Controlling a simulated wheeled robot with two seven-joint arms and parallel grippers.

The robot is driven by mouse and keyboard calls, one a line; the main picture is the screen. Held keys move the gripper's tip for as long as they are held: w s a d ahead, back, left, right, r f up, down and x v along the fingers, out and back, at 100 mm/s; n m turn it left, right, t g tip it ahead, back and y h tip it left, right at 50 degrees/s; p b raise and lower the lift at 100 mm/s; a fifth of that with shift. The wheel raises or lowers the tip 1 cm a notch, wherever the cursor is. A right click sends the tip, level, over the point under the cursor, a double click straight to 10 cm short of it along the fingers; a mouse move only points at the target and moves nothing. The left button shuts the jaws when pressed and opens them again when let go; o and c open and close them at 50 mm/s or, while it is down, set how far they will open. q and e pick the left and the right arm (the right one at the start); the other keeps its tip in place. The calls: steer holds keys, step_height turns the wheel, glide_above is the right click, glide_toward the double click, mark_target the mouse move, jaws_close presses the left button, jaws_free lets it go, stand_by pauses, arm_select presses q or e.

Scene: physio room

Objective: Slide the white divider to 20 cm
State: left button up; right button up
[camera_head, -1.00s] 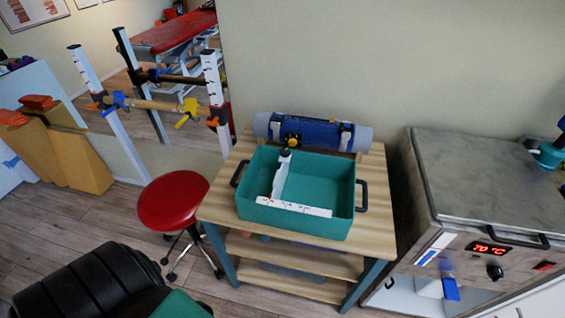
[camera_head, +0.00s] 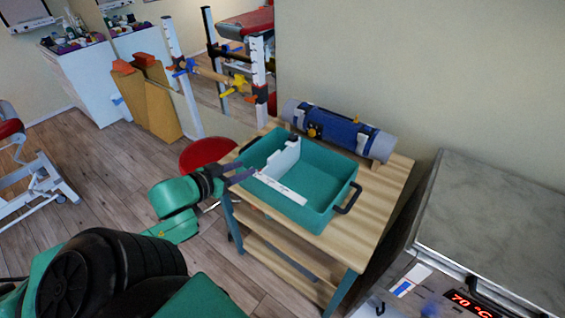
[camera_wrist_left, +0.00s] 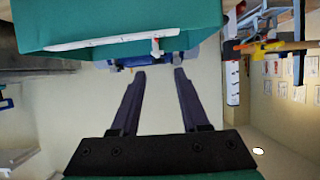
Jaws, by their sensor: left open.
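The teal bin (camera_head: 325,175) stands on a wooden table. The white divider (camera_head: 284,158) stands upright across it, in its left part, with a dark knob on its far end. A white scale strip (camera_head: 280,187) runs along the front wall; its marks are too small to read. My left gripper (camera_head: 250,172) is open and empty, beside the bin's front left corner, apart from the divider. In the left wrist view, its two fingers (camera_wrist_left: 160,73) are spread with nothing between them; the bin (camera_wrist_left: 110,22) and scale strip (camera_wrist_left: 100,43) are above. My right gripper is out of view.
A blue and grey roll (camera_head: 338,132) lies on the table (camera_head: 388,198) behind the bin. A black handle (camera_head: 347,198) sticks out at the bin's right. A red stool (camera_head: 205,153) is left of the table. A metal-topped heater unit (camera_head: 495,220) stands at the right.

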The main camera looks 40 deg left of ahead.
arm_select(q)
steer(key=d+r, duration=0.1)
steer(key=d, duration=0.1)
steer(key=b, duration=0.2)
glide_toward(273, 155)
steer(key=shift+w+a+f, duration=0.25)
steer(key=shift+w+f, duration=0.1)
steer(key=shift+w, duration=0.2)
steer(key=shift+w+a+f, duration=0.2)
steer(key=shift+w+f, duration=0.15)
steer(key=shift+w, duration=0.15)
steer(key=x, duration=0.2)
steer(key=b+x, duration=0.1)
steer(key=x, duration=0.1)
steer(key=d+x, duration=0.1)
steer(key=x, duration=0.1)
steer(key=shift+w+a+r+b, duration=0.1)
steer(key=shift+w+b, duration=0.2)
steer(key=shift+w, duration=0.2)
steer(key=shift+w+f, duration=0.3)
steer(key=shift+w, duration=0.2)
steer(key=c, duration=0.7)
jaws_close()
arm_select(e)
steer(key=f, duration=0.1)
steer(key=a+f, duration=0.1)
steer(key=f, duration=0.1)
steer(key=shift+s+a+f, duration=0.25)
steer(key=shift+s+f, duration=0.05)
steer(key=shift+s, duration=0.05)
